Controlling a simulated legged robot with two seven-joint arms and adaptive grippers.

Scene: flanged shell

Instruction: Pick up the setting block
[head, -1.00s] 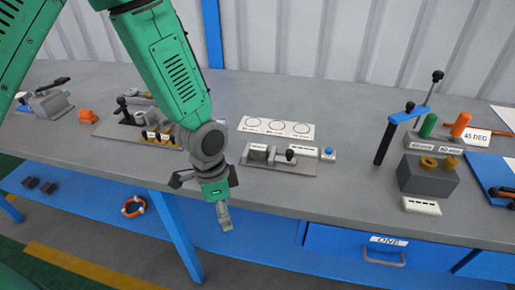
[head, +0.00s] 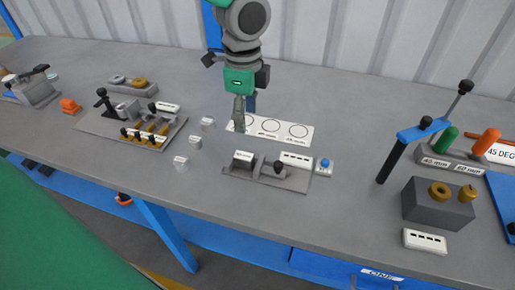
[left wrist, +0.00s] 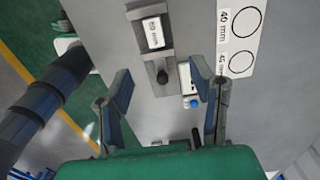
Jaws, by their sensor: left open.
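Three small pale blocks with light labels stand on the bench left of centre in the head view: a far one (head: 208,123), a middle one (head: 195,142) and a near one (head: 181,163). I cannot tell which is the setting block; their labels are too small to read. My left gripper (head: 244,116) is open and empty, pointing down above the bench by the card with circles (head: 270,128), to the right of these blocks. In the left wrist view its open fingers (left wrist: 163,88) frame part of the clamp fixture (left wrist: 151,55). My right gripper is not in view.
The clamp fixture (head: 262,175) with a black knob sits in front of the card, beside a blue button (head: 325,163). A larger fixture plate (head: 130,126) lies to the left. A grey box with brass rings (head: 437,203) and a blue-armed stand (head: 405,135) are right.

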